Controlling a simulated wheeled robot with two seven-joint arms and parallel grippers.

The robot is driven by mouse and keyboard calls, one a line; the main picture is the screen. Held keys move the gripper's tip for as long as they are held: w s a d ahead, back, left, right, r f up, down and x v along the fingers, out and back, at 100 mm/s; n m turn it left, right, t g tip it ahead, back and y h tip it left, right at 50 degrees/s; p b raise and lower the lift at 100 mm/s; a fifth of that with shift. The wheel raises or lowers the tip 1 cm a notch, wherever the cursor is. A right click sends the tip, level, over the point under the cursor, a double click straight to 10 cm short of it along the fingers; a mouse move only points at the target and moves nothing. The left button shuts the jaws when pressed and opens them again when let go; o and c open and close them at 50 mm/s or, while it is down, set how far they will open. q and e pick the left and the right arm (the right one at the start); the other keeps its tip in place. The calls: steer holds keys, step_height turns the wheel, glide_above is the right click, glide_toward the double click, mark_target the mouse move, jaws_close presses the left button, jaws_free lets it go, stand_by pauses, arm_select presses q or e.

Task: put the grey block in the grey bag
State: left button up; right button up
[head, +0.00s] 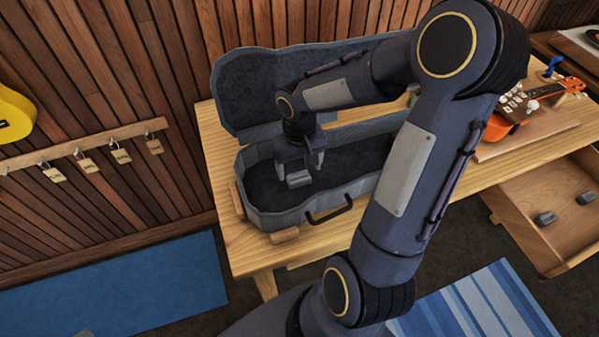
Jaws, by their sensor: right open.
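The grey bag is an open, ukulele-shaped case (285,218) on the wooden table, its lid (228,98) raised at the back. A grey block (299,179) shows inside the case, in its wide left part, just under my right gripper. My right gripper (300,168) reaches down into the case with its fingers open around or just above the block. I cannot tell whether the block touches the fingers or the case floor. My right arm hides part of the case's right side and lid. My left gripper is not in view.
Two more grey blocks (546,218) lie in an open drawer (530,190) at the right. An orange ukulele (500,127) rests on a wooden board (545,128) on the table. A black handle (330,212) juts from the case's front.

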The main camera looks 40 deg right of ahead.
mark_target(299, 178)
step_height(299, 178, up, 8)
steer(key=f, duration=0.1)
steer(key=s+a+r+n+t+y, duration=0.2)
steer(key=s+a+r+t, duration=0.3)
steer(key=s+a, duration=0.5)
steer(key=shift+s+a+r+t+y, duration=0.15)
steer(key=shift+s+t+y, duration=0.15)
steer(key=shift+s+y, duration=1)
steer(key=shift+s+h, duration=0.35)
steer(key=shift+h, duration=0.05)
